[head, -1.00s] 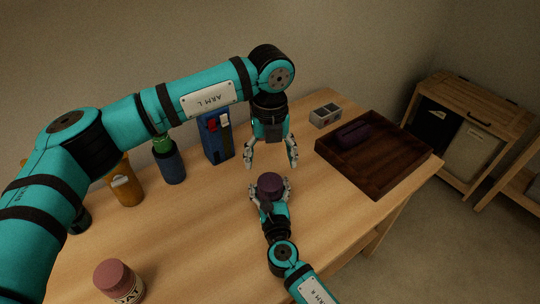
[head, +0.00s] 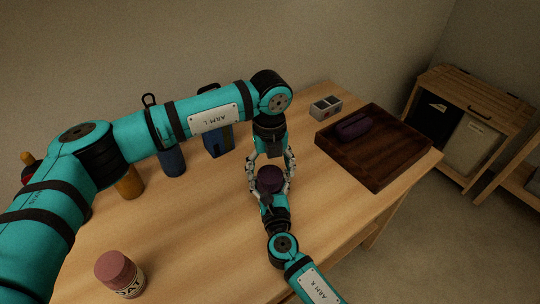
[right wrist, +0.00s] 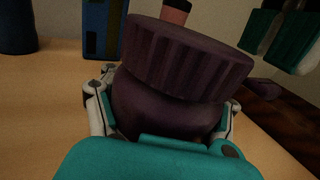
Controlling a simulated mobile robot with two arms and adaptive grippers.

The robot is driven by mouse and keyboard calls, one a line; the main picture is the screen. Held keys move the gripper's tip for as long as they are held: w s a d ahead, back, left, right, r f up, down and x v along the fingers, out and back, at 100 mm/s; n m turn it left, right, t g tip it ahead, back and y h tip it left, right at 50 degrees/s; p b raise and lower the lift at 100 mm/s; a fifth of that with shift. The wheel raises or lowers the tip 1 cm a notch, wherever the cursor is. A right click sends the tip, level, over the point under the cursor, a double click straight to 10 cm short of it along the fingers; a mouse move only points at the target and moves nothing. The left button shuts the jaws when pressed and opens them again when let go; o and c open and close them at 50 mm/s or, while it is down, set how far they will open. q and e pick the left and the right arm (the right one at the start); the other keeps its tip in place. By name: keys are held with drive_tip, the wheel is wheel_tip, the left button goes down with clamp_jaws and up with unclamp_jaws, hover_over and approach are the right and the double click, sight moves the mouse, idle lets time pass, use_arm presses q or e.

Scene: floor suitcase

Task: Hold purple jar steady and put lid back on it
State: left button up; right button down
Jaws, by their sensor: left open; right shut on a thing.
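The purple jar (right wrist: 165,108) is held upright or nearly so between the fingers of my right gripper (right wrist: 165,115). A wide, ribbed purple lid (right wrist: 190,58) is on top of the jar. In the right wrist view its rim slopes down to the right, and I cannot tell whether it is seated level. In the head view the lid's round top (head: 270,177) shows between the grippers. My left gripper (head: 271,166) is open above the jar, pointing down, with its fingers close on either side of the lid. I cannot tell whether they touch it.
A dark wooden tray (head: 400,150) holding a purple object (head: 353,127) lies to the right. A small grey box (head: 325,107) is behind it. Blue and orange containers stand at the back left, partly behind my left arm. A pink-lidded jar (head: 118,272) is at front left. The table's middle left is clear.

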use_arm(q)
drive_tip(key=shift+f, duration=0.8)
drive_tip(key=shift+c, duration=0.3)
drive_tip(key=c, duration=1.2)
drive_tip(key=m, duration=1.4)
drive_tip(key=shift+m, duration=0.3)
drive_tip(key=m, duration=0.4)
drive_tip(key=o, duration=1.3)
